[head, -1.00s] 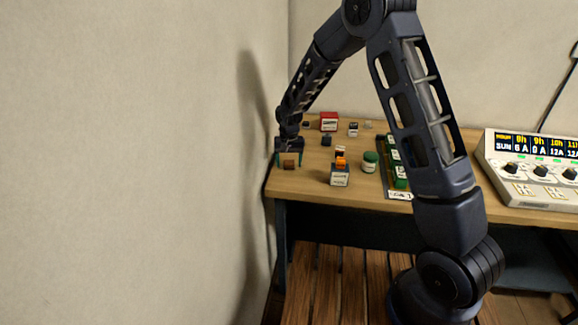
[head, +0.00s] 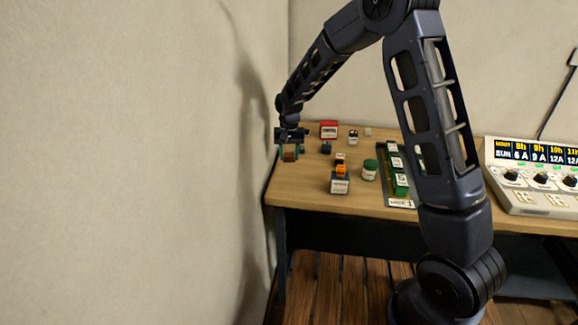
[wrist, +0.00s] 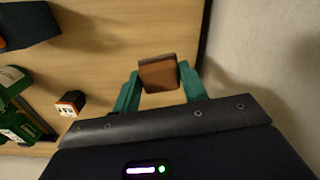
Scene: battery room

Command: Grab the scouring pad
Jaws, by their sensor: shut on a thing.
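The scouring pad appears as a small brown block (wrist: 158,73) between the green fingers of my gripper (wrist: 157,88) in the wrist view. My gripper is shut on it, with a finger against each side. In the head view my gripper (head: 290,152) is at the left end of the table, close to the wall, and the brown block (head: 290,155) shows below it. The block looks held above the table top, but the exact height is hard to tell.
The wooden table (head: 310,190) also bears a red box (head: 328,129), a dark-blue-and-white box (head: 340,182), a green-lidded jar (head: 369,170) and a tray with green blocks (head: 397,183). A control unit (head: 535,175) stands at the right. The wall is close on the left.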

